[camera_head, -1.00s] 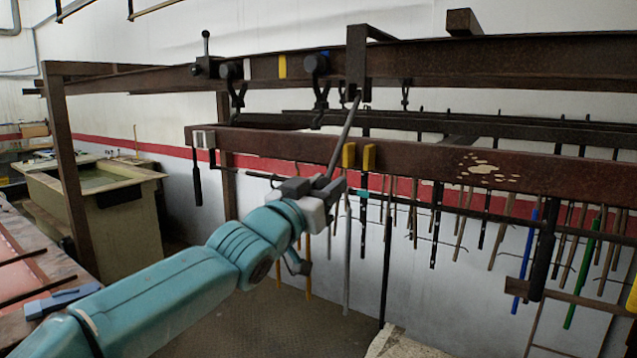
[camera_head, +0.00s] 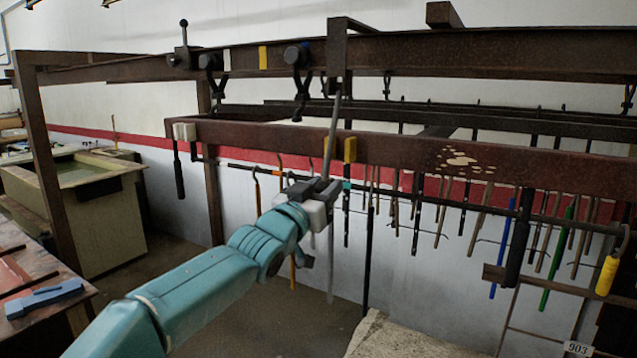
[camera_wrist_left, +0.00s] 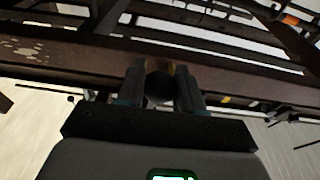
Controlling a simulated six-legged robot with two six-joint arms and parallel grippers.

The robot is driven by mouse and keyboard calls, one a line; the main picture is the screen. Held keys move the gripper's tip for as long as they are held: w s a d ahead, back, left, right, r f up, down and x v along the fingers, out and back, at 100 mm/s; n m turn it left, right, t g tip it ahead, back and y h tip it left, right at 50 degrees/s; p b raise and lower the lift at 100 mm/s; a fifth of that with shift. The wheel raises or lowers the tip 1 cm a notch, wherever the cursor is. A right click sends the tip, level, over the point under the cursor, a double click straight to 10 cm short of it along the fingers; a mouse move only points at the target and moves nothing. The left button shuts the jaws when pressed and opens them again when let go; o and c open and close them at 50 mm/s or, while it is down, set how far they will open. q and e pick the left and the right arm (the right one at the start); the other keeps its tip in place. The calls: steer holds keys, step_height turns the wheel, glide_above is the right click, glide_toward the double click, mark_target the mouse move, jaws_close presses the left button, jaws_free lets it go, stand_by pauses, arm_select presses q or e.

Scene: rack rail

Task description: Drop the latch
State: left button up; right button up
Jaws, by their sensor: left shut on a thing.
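My left gripper (camera_head: 314,192) is in the middle of the head view, just below and in front of the lower brown rail (camera_head: 400,152). It is shut on a thin grey rod (camera_head: 333,125). The rod rises past the lower rail, leaning slightly right, and its top is at the foot of a brown bracket (camera_head: 337,50) on the upper rail (camera_head: 430,55). I cannot tell if they touch. In the left wrist view a dark round end (camera_wrist_left: 160,86) shows between the fingers. A black ball-topped lever (camera_head: 184,34) stands upright on the upper rail at left; I cannot tell which part is the latch. My right gripper is not seen.
Two yellow blocks (camera_head: 350,149) sit on the lower rail beside the rod. Black clamps (camera_head: 300,82) hang from the upper rail. Several hanging tools (camera_head: 450,205) line the wall behind. A tank (camera_head: 88,200) and a table with a blue tool (camera_head: 44,298) stand at left.

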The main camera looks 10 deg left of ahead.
arm_select(q)
steer(key=w+d+f+p, duration=0.1)
steer(key=w+d+p, duration=0.1)
steer(key=w+p, duration=0.3)
steer(key=shift+x, duration=0.85)
steer(key=shift+f, duration=0.3)
steer(key=o, duration=0.9)
steer(key=shift+w, duration=0.1)
